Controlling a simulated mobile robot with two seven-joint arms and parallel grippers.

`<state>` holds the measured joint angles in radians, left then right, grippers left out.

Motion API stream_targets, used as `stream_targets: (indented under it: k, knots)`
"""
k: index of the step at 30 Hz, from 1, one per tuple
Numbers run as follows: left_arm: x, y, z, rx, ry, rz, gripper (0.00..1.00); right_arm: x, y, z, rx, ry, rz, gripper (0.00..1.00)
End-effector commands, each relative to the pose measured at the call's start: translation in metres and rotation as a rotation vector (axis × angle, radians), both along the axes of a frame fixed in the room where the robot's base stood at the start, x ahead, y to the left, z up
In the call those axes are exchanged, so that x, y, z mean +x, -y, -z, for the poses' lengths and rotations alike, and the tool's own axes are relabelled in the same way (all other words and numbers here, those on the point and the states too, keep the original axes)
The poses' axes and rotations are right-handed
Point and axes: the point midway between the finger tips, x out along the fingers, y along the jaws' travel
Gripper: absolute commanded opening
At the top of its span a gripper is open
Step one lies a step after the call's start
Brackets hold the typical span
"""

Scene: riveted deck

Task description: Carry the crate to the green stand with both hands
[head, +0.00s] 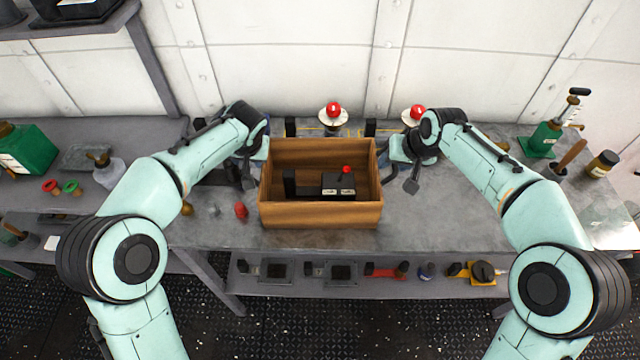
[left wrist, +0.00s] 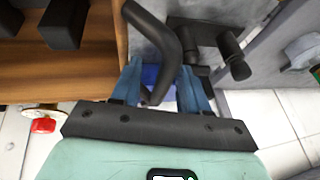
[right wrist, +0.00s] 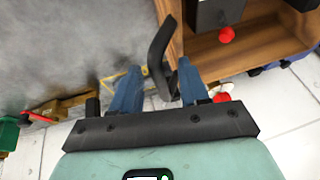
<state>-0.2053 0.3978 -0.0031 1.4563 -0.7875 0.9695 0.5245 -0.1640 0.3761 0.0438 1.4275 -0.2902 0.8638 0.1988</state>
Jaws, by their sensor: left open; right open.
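The brown wooden crate (head: 320,215) stands on the grey workbench, and a black device with a red knob (head: 346,170) is inside it. My left gripper (head: 250,165) is at the crate's left side. In the left wrist view its open blue fingers (left wrist: 160,78) lie on both sides of a bent black handle (left wrist: 160,40). My right gripper (head: 403,172) is at the crate's right side. In the right wrist view its open fingers (right wrist: 158,78) lie on either side of another black handle (right wrist: 158,52).
A red item (head: 240,210) and small knobs lie left of the crate. Red mushroom buttons (head: 333,110) stand behind it near the wall.

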Motion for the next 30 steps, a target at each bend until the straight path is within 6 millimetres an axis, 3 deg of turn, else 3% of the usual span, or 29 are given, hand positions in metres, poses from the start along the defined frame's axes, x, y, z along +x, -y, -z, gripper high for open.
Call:
stream_targets:
  k: [13, 14, 17, 18, 30]
  knots:
    - [0.0036, -0.0022, 0.0089, 0.000, 0.000, 0.000, 0.44, 0.0036, -0.0017, 0.0088, 0.000, 0.000, 0.000, 0.44]
    - [0.0035, -0.0021, 0.0088, 0.000, 0.000, 0.000, 0.38, 0.0036, -0.0017, 0.0088, 0.000, 0.000, 0.000, 0.38]
    - [0.0035, -0.0021, 0.0087, 0.000, 0.000, 0.000, 0.05, 0.0036, -0.0017, 0.0088, 0.000, 0.000, 0.000, 0.05]
    - [0.0035, -0.0021, 0.0087, 0.000, 0.000, 0.000, 0.00, 0.0036, -0.0018, 0.0087, 0.000, 0.000, 0.000, 0.00]
    - [0.0035, -0.0020, 0.0084, 0.000, 0.000, 0.000, 0.00, 0.0035, -0.0017, 0.0084, 0.000, 0.001, 0.000, 0.00]
